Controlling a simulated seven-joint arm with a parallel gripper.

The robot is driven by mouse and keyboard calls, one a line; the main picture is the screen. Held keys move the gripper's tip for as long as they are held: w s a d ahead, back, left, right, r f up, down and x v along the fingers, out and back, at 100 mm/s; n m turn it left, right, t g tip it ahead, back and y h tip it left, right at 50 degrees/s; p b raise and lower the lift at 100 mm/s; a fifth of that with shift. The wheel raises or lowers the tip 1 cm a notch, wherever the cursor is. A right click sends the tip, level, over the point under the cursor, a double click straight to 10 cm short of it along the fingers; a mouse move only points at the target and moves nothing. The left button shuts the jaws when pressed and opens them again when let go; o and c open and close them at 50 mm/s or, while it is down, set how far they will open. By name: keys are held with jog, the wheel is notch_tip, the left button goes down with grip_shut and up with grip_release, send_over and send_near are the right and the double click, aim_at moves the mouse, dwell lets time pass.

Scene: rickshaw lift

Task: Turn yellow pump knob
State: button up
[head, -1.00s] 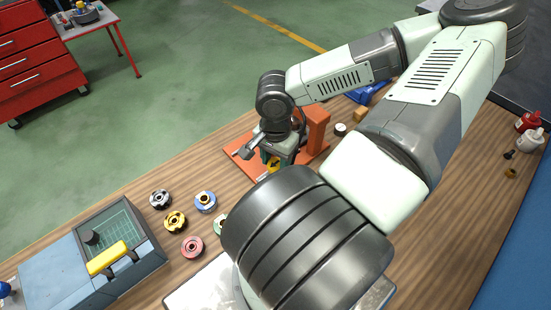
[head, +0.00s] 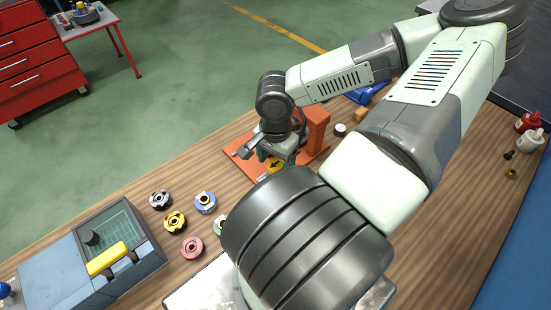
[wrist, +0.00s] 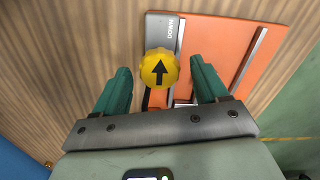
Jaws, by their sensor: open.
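The yellow pump knob (wrist: 158,68) is round with a black arrow that points up in the wrist view. In the head view the knob (head: 275,165) is partly covered by my gripper and arm. It sits by the orange pump base (wrist: 228,50), beside a grey plate marked DOWN (wrist: 170,30). My gripper (wrist: 160,75) is open. Its two teal fingers are on either side of the knob in the wrist view, with a visible gap on each side. I cannot tell how far the fingertips are above the knob.
Several coloured round knobs, one of them yellow (head: 175,222), lie on the wooden bench (head: 130,202) left of the pump. A grey box with a yellow handle (head: 107,258) stands at the lower left. Red and white bottles (head: 529,136) stand far right.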

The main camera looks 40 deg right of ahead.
jog(key=shift+r, duration=0.1)
notch_tip(320, 180, up, 11)
jog(key=shift+f, duration=0.2)
jog(key=shift+r, duration=0.1)
dwell(0.5)
notch_tip(320, 180, up, 12)
jog(key=f+n+t, duration=0.1)
jog(key=n+t, duration=0.2)
send_over(276, 164)
jog(key=s+a+r+n+t, duration=0.1)
jog(key=s+a+r+n, duration=0.15)
jog(key=r, duration=0.25)
jog(key=s+a+r+n+t, duration=0.1)
jog(key=a+r+n, duration=0.15)
jog(key=r, duration=0.35)
jog(key=a+r+n, duration=0.4)
jog(key=a+n, duration=0.3)
jog(key=a, duration=0.6)
jog(key=shift+s+a+n+t, duration=0.25)
jog(key=shift+a+n+t, duration=0.05)
jog(key=shift+r, duration=0.1)
